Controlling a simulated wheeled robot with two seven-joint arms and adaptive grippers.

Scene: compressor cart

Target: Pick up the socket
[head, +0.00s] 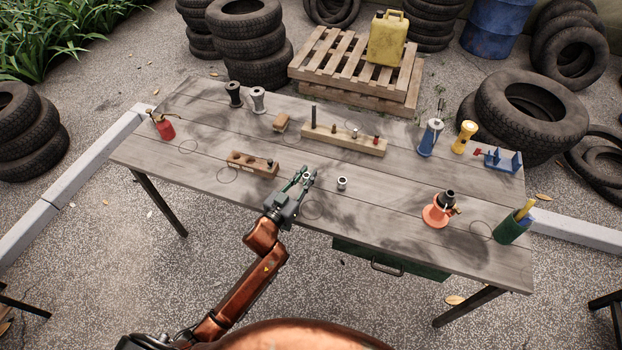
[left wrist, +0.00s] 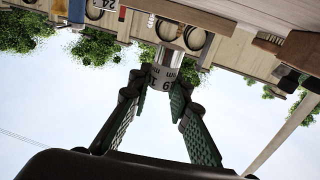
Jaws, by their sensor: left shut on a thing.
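My left gripper (head: 305,178) is over the middle of the workbench (head: 220,120), with its fingers shut on a small silver socket (head: 306,175). In the left wrist view the socket (left wrist: 161,76) sits between the green fingertips (left wrist: 165,95), and dark lettering with "mm" shows on its side. The fingers cover part of it. Whether it touches the bench is not clear. A second small silver socket (head: 342,183) stands on the bench just right of the gripper. My right gripper is not in view.
A wooden block with holes (head: 252,164) lies left of the gripper. A longer wooden holder (head: 345,140) with several pieces lies behind. An orange-based item (head: 439,209) and a green cup (head: 512,228) stand at right. The bench's left front is mostly clear.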

